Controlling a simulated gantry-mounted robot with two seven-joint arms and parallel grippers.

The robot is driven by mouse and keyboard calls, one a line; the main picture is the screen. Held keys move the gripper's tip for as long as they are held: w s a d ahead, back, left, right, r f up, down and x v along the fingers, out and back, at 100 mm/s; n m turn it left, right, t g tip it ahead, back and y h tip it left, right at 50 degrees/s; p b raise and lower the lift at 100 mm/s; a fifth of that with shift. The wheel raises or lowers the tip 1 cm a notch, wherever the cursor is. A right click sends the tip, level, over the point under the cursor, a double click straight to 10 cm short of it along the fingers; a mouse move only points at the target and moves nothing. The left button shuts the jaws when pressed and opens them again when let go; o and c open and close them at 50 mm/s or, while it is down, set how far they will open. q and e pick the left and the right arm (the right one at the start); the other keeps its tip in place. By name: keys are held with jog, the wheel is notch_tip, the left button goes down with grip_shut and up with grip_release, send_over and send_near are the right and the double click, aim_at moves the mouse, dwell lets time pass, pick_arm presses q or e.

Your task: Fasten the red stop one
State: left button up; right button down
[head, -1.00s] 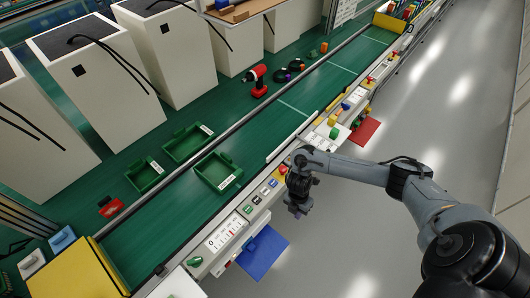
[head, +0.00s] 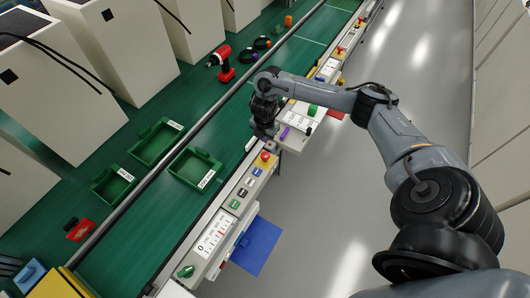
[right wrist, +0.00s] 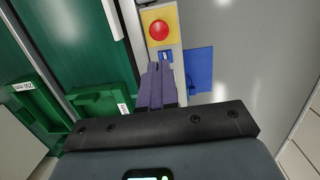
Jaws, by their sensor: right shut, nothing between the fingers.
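A red mushroom button on a yellow base (head: 265,156) sits at the far end of the near control panel. It also shows near the top of the right wrist view (right wrist: 158,30). My right gripper (head: 268,132) is by that end of the panel, just beyond the red button in the head view. In the right wrist view its purple fingers (right wrist: 157,88) are together and empty, pointing toward the panel, with the button ahead of the tips. I cannot tell the exact gap between them. My left gripper is not in view.
Beside the red button are a blue switch (head: 257,172) and a green one (head: 234,204). A blue sheet (head: 257,246) hangs beside the panel. The grey floor at right is clear.

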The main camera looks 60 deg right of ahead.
jog(key=shift+f, duration=0.15)
jog(key=b, duration=0.4)
send_near(265, 155)
jog(key=f, duration=0.6)
jog(key=shift+w+d, duration=0.15)
jog(key=shift+d, duration=0.1)
jog(key=shift+d+f+b, duration=0.1)
jog(key=shift+f+b, duration=0.2)
jog(key=shift+f, duration=0.1)
